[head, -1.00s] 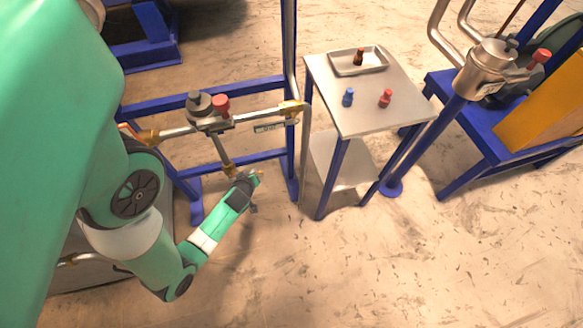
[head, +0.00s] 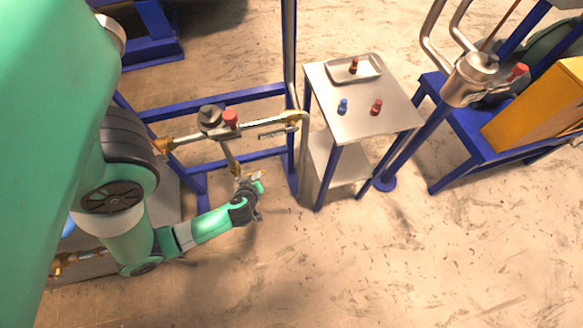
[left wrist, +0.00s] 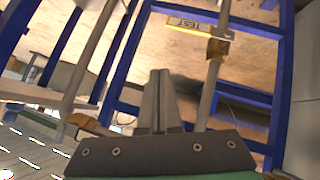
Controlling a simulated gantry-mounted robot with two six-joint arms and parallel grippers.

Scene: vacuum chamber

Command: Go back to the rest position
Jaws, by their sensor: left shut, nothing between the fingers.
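My left arm (head: 205,229) comes in from the left in the head view, low over the floor. My left gripper (head: 261,178) is small at its end, beside the lower branch of the pipework. In the left wrist view the gripper (left wrist: 158,85) shows two grey fingers pressed together with nothing between them. Pipework and blue frame bars lie beyond the fingertips; I see no contact with them. My right gripper is in neither view.
A pipe assembly with a red-capped valve (head: 230,118) stands on a blue frame (head: 205,102) close to my left gripper. A metal table (head: 375,122) holds a tray (head: 371,68), a blue piece (head: 342,106) and a red piece (head: 376,107). The floor at lower right is clear.

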